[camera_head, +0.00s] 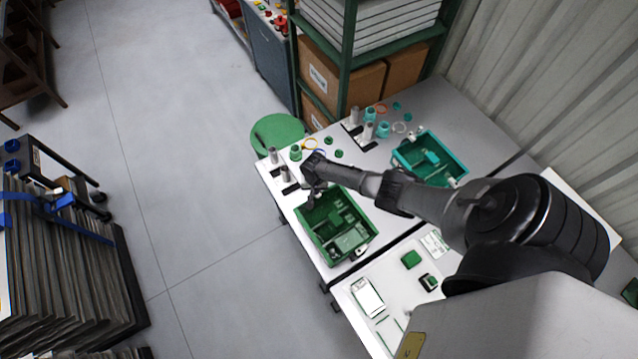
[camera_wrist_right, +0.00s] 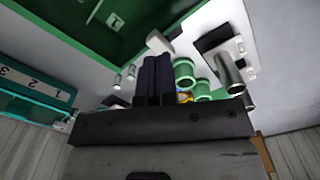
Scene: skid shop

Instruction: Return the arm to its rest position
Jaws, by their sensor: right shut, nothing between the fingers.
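My right arm reaches in from the right in the head view. Green cylindrical parts (camera_wrist_right: 186,74) lie just beyond the fingers there, and the green crate (camera_wrist_right: 62,22) fills the upper left. I cannot tell how high the fingers are above the table. My left gripper is in neither view.
A teal crate (camera_head: 456,167) stands further back on the table. Upright metal posts (camera_head: 273,155) and small green and teal parts stand along the table's far-left side. A shelf with cardboard boxes (camera_head: 318,75) is behind. Open floor (camera_head: 190,150) lies left of the table.

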